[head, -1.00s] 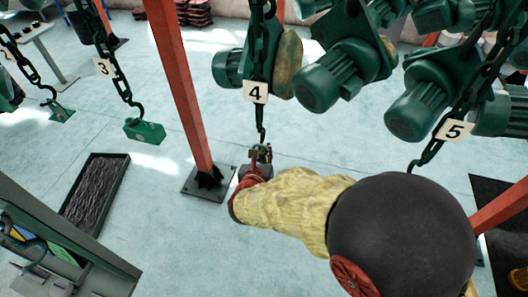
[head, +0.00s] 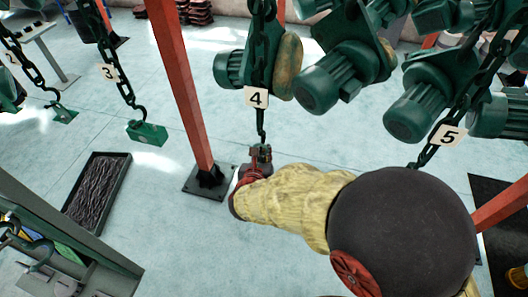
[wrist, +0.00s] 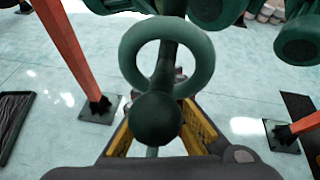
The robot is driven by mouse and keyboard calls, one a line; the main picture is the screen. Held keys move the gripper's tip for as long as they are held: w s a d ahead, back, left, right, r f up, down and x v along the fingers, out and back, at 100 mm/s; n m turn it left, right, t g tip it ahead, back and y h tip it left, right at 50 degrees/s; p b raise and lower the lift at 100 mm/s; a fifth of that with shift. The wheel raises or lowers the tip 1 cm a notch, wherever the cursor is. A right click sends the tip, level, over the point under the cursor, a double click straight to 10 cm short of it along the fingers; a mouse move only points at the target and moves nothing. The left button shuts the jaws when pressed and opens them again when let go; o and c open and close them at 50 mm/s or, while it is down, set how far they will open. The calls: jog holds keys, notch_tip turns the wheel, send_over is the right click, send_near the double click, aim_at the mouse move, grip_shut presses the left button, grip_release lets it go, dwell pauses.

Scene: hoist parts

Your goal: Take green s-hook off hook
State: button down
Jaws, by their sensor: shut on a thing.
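In the head view my gripper (head: 259,153) is at the lower end of the chain marked 4, just under its hook (head: 261,131). In the wrist view a green ring-shaped loop with a thick rounded end, which looks like the green s-hook (wrist: 205,62), stands between the yellow-lined fingers of my gripper (wrist: 160,128). The gripper is shut on it. In the head view the s-hook is mostly hidden by the fingers. How it meets the hook cannot be told.
A red post (head: 180,85) stands close left of my gripper. Green hoist motors (head: 330,80) hang above right. Chain 3 holds a green block (head: 147,133) at left. A black tray (head: 97,190) lies on the floor. Chain 5 (head: 447,134) hangs at right.

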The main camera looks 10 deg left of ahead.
jog(key=shift+s+a+f+g+p, duration=0.1)
jog(key=shift+s+g+p, duration=0.5)
jog(key=shift+s+p, duration=0.65)
jog(key=shift+s+g+p, duration=0.5)
jog(key=shift+s+p, duration=0.15)
jog(key=shift+p, duration=1)
jog(key=shift+s+a+r, duration=0.1)
jog(key=shift+s+r, duration=0.05)
jog(key=shift+r, duration=0.05)
jog(key=shift+s+r, duration=0.25)
jog(key=shift+s, duration=0.3)
jog(key=shift+s, duration=0.1)
jog(key=shift+s+a+r+t+b, duration=0.1)
jog(key=shift+s+r+t+b, duration=0.25)
jog(key=shift+s, duration=0.4)
jog(key=shift+r, duration=0.1)
